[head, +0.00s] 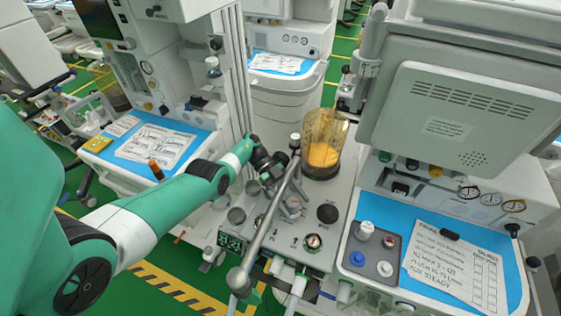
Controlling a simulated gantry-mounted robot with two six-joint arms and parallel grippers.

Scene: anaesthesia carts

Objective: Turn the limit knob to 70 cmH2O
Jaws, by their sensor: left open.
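My left arm reaches in from the left in the head view, and my left gripper (289,206) is open over the grey breathing-system block (345,205) of the middle cart. A grey metal bar crosses close to the gripper and partly covers the view there. A round black knob (327,213) stands on the block, to the right of the gripper and apart from it. I cannot tell for certain that this is the limit knob, and no scale is readable. A small round gauge (313,242) sits in front of it. My right gripper is not in view.
A clear canister with orange granules (323,154) stands behind the gripper. The metal bar (262,235) runs diagonally over the block. A small green-lit display (231,243) is at front left. A grey tray (371,254) and a paper sheet (455,262) lie on the blue worktop at right.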

